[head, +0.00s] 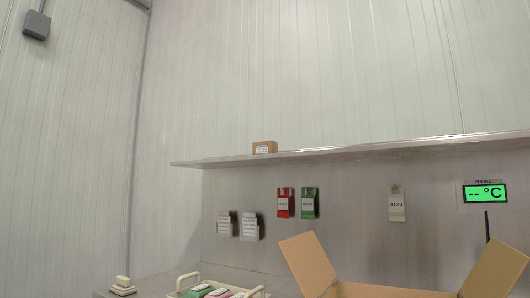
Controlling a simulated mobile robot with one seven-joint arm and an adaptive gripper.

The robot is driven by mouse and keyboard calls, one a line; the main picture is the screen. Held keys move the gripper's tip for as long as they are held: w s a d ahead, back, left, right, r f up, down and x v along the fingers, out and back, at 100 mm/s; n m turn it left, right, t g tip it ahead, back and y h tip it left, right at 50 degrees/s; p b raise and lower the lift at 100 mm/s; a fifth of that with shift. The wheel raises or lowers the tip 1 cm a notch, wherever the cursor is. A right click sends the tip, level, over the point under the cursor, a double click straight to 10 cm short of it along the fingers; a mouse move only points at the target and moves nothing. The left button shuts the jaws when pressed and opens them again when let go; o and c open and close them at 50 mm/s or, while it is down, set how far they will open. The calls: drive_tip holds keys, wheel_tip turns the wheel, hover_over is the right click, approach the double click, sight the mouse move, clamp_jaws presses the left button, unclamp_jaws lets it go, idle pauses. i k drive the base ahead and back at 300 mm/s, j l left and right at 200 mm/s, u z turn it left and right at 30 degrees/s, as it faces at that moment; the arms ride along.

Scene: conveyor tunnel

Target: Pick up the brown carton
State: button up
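A small brown carton (264,147) with a pale label on its front sits on the high metal shelf (350,153), near the shelf's left part. It looks closed and upright. A larger open brown cardboard box (308,262) shows at the bottom right with its flaps spread; its lower part is cut off by the frame. My gripper is not in view.
A cream tray (257,292) with several coloured packs stands at the bottom. A small pale stacked object (123,284) is left of it. Tags (283,202) and a green display (485,193) are on the metal panel below the shelf. The shelf right of the small carton looks clear.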

sight(269, 147)
drive_tip(key=i+j+z, duration=0.2)
drive_tip(key=j, duration=0.6)
drive_tip(key=i+j+z, duration=0.2)
drive_tip(key=j, duration=0.6)
drive_tip(key=i+j+z, duration=0.2)
drive_tip(key=j, duration=0.65)
drive_tip(key=j+z, duration=0.2)
drive_tip(key=j, duration=0.65)
